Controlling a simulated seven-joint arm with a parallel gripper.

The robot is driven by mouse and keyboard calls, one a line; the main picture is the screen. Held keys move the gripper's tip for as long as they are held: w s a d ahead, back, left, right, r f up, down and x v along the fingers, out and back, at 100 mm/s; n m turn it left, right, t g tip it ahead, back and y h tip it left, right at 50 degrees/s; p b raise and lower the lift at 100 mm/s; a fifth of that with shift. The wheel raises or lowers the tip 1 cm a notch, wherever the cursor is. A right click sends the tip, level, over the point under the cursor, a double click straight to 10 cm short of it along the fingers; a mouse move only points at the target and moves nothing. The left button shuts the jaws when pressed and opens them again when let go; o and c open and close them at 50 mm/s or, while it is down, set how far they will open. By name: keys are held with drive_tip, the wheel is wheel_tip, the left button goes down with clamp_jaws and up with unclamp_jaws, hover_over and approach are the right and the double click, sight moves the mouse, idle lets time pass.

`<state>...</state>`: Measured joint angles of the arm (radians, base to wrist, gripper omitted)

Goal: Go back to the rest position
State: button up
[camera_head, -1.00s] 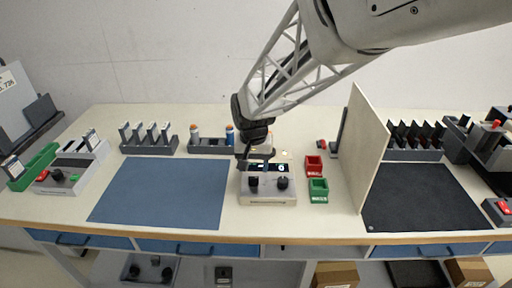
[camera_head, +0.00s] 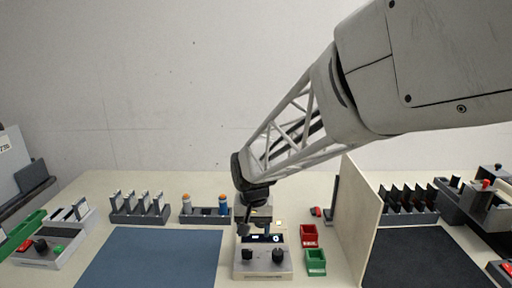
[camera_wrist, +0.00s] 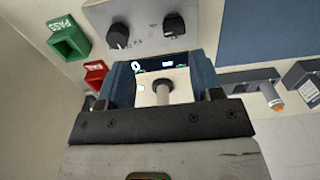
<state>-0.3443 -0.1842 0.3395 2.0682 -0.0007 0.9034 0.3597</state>
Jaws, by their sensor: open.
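My gripper (camera_head: 255,218) hangs over the back of a white instrument box (camera_head: 263,272) with two black knobs and a small lit display. In the wrist view the gripper (camera_wrist: 162,88) is open, with its two blue fingers apart. A pale upright post with a round grey top (camera_wrist: 163,94) shows between the fingers; I cannot tell whether they touch it. The box's knobbed face (camera_wrist: 146,30) and its display (camera_wrist: 160,65) lie beyond the fingers. In the head view my forearm hides part of the wall and the gripper hides the back of the box.
A red bin (camera_head: 309,237) and a green bin (camera_head: 316,263) stand right of the box. An upright board (camera_head: 358,210) rises further right, beside a black mat (camera_head: 425,262). A holder (camera_head: 206,215) with orange- and blue-topped items stands behind left. A blue mat (camera_head: 150,260) is clear.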

drive_tip(key=s+d+r+t, duration=0.1)
drive_tip(key=s+d+r, duration=0.2)
drive_tip(key=s+d, duration=0.6)
drive_tip(key=s+d+r+t, duration=0.1)
drive_tip(key=s+d+r, duration=0.3)
drive_tip(key=s+d, duration=0.6)
drive_tip(key=s, duration=0.5)
drive_tip(key=shift+d+r, duration=0.2)
drive_tip(key=shift+d, duration=0.05)
drive_tip(key=shift+w, duration=0.1)
drive_tip(key=shift+c, duration=0.2)
idle(0.5)
